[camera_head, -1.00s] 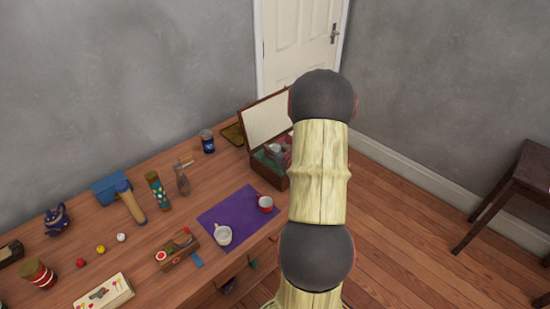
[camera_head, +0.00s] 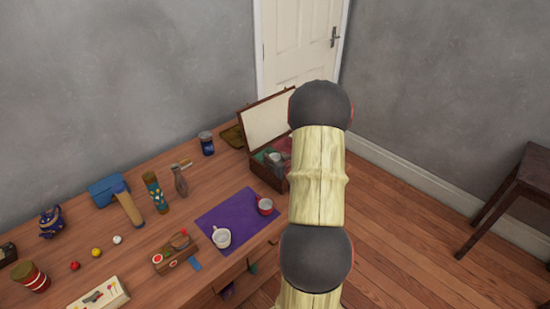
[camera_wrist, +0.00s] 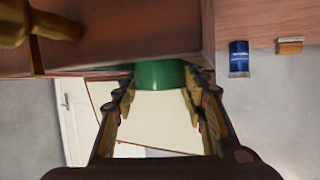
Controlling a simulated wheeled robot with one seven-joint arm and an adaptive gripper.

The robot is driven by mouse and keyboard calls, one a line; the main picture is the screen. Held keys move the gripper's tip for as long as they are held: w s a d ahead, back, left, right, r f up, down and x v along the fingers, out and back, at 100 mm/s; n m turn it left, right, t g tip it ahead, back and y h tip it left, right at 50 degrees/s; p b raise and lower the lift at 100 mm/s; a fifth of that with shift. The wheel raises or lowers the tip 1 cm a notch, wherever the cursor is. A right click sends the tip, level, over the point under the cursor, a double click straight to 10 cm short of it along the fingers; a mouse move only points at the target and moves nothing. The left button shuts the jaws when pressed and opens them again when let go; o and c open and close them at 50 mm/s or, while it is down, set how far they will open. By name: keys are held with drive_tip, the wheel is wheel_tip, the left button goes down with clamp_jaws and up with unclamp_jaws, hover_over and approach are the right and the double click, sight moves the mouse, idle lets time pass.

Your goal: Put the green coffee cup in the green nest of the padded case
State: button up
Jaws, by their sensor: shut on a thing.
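The green coffee cup (camera_wrist: 160,75) is between the two fingers of my gripper (camera_wrist: 160,90) in the wrist view, and the gripper is shut on it. The cup's upper part in that picture is cut off by a brown wooden edge. The padded case (camera_head: 267,175) stands open at the table's far right end, with its pale lid lining (camera_head: 268,121) raised. A green patch, likely the green nest (camera_head: 260,157), shows at the case's left. A pale round thing and red padding show beside it. My arm hides the case's right part and my gripper in the head view.
Several toys lie farther left.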

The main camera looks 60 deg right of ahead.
drive_tip(key=shift+f, duration=0.2)
drive_tip(key=o, duration=1.2)
drive_tip(key=shift+r, duration=0.15)
